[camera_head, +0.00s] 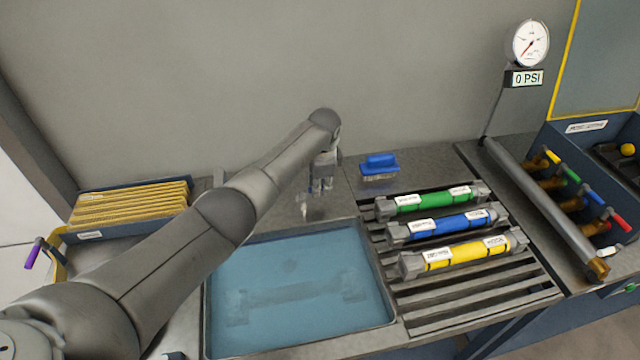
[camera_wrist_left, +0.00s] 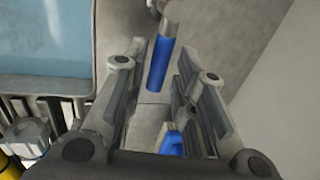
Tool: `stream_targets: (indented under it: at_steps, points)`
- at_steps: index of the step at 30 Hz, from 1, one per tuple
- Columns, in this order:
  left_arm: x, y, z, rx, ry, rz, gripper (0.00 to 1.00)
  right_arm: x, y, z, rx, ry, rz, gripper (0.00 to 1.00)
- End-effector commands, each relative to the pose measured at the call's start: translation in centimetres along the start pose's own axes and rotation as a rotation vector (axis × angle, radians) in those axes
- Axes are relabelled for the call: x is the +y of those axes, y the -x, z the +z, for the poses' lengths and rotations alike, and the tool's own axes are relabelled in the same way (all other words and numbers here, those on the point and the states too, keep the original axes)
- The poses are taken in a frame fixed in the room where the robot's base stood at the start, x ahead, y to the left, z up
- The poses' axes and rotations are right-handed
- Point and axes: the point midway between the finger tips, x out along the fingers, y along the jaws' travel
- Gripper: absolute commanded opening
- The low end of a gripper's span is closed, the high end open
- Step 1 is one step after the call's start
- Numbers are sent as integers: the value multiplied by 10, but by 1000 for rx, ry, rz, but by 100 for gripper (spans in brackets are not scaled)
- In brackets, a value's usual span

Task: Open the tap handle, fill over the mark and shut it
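The sink basin (camera_head: 213,330) holds blue water, with a long dark shape under the surface. I cannot make out a fill mark. The tap (camera_head: 304,205) is at the basin's back edge, largely hidden by my left gripper (camera_head: 320,187). In the left wrist view the blue tap handle (camera_wrist_left: 160,62) stands between the fingertips of my left gripper (camera_wrist_left: 158,68). The fingers are apart, with a visible gap beside the handle; contact is not clear. My right gripper is in neither view.
A blue brush (camera_head: 380,167) stands right of the tap. Green (camera_head: 433,200), blue (camera_head: 452,223) and yellow (camera_head: 466,254) tubes lie on a slatted rack. A gauge (camera_head: 530,43) reads 0 PSI. A box of yellow files (camera_head: 130,203) is at left.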

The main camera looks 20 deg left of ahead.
Motion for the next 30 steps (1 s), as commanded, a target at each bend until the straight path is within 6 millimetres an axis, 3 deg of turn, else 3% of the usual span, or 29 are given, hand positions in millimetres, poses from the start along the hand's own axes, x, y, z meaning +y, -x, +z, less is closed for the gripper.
stream_targets:
  at_steps: [14, 20, 30]
  points:
    - [0, 6, -1, 3, -4, 1, 36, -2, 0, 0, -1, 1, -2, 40]
    - [0, 32, 0, 3, -4, -2, 36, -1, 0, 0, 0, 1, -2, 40]
    - [-1, 101, 0, 3, -1, -1, 36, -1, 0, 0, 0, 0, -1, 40]
